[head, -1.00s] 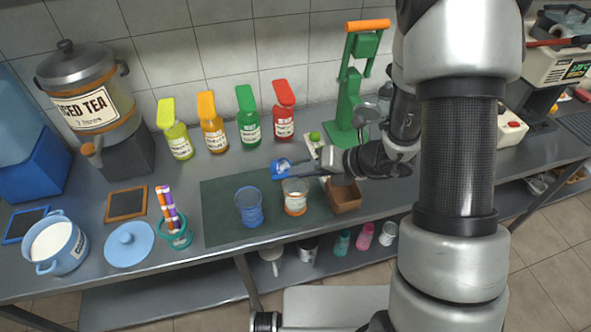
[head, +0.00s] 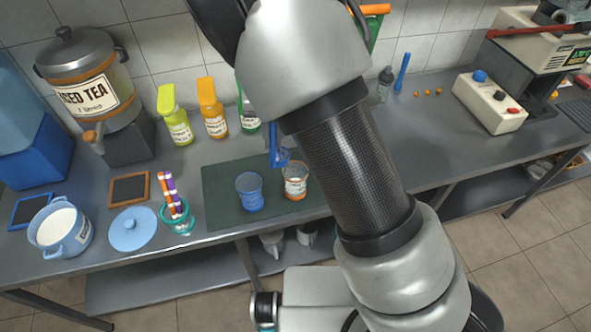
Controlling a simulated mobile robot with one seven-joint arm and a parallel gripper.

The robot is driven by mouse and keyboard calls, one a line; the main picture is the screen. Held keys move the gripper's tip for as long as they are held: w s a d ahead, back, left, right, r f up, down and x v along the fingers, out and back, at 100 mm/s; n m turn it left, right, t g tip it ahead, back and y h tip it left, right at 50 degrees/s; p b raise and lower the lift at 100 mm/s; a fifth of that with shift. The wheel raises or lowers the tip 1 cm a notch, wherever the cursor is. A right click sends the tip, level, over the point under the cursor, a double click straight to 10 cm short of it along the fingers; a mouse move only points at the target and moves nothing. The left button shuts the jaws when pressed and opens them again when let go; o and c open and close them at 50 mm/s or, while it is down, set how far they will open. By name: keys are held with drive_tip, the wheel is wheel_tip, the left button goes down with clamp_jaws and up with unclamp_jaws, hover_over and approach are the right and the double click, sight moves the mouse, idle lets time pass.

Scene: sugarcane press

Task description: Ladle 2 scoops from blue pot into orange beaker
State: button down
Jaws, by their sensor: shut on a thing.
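The blue pot (head: 82,243) stands at the left front of the counter, open and holding white liquid. Its blue lid (head: 131,229) lies to its right. The orange beaker (head: 296,190) stands on the dark mat, with a pale band low on it; I cannot tell its contents. A blue ladle (head: 276,152) hangs roughly upright just behind and left of the orange beaker's rim, with its bowl low. I cannot tell whether it touches the beaker. My gripper is hidden behind my arm, above the ladle.
A blue beaker (head: 250,197) stands left of the orange one on the dark mat (head: 222,180). A teal cup with markers (head: 177,222) stands between lid and mat. Bottles (head: 176,127) and the iced tea dispenser (head: 101,115) line the back. My arm covers the middle of the counter.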

drive_tip(key=shift+w+a+h, duration=0.1)
drive_tip(key=shift+a+h, duration=0.1)
drive_tip(key=shift+h, duration=0.1)
drive_tip(key=shift+r, duration=1.45)
